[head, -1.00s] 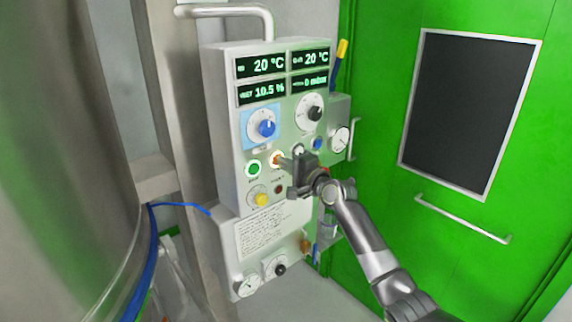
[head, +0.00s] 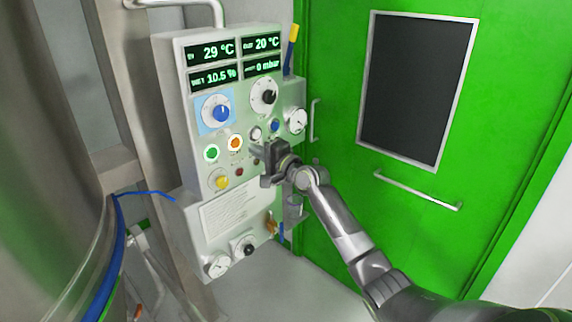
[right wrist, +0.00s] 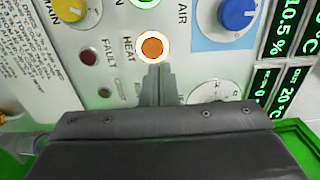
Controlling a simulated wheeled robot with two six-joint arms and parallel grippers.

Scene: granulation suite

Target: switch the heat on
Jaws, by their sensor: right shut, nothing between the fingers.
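The orange HEAT button (head: 235,143) sits in a bright ring on the grey control panel (head: 168,110). It looks lit, and it also shows in the right wrist view (right wrist: 152,48) with the word HEAT beside it. My right gripper (head: 256,149) is shut and empty, just to the right of the button in the head view. In the right wrist view its fingertips (right wrist: 157,72) lie just below the button and seem apart from it. The upper left display (head: 212,50) reads 29 °C. My left gripper is out of view.
A green button (head: 211,153), yellow knob (head: 220,181), blue AIR knob (head: 220,112) and black knob (head: 268,97) are close by on the panel. A steel vessel (head: 45,170) stands at left, a green door (head: 340,200) at right.

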